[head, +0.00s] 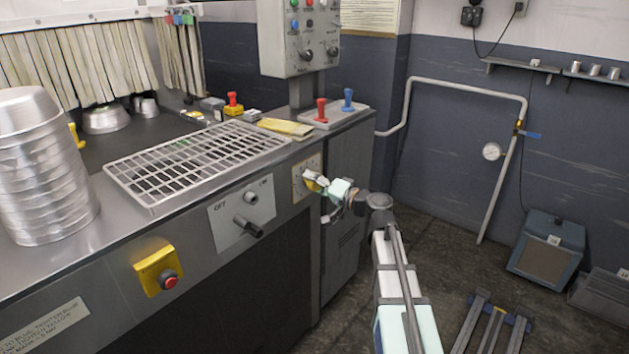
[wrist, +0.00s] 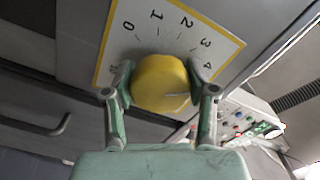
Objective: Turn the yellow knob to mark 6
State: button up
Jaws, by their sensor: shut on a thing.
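The yellow knob (wrist: 160,84) sits on a white dial plate (wrist: 117,50) with a yellow border. My gripper (wrist: 161,82) is shut on the knob, one finger on each side. A pale line on the knob points right, towards the right finger, past the visible 4. In the head view the dial plate (head: 298,187) is on the bench front, and my gripper (head: 318,182) mostly covers the knob.
Left of the dial is an OFF/ON panel (head: 229,229) with a protruding black handle (head: 249,227). Further left is a yellow box with a red button (head: 168,281). A wire rack (head: 196,157) and stacked pans (head: 40,170) stand on the bench. Floor to the right is partly clear.

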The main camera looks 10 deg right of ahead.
jog(key=m+p, duration=0.1)
jog(key=m, duration=0.1)
jog(key=m+p, duration=0.1)
jog(key=m, duration=0.1)
jog(key=m+p, duration=0.1)
jog(key=m, duration=0.1)
jog(key=shift+r+m+p, duration=0.3)
jog(key=shift+p, duration=0.05)
jog(key=m+p, duration=0.3)
jog(key=m, duration=0.1)
jog(key=shift+w+m+p, duration=0.1)
jog(key=shift+m+p, duration=0.7)
jog(key=shift+m, duration=0.4)
jog(key=o, duration=1.2)
jog(key=shift+f, duration=0.1)
jog(key=v, duration=1.2)
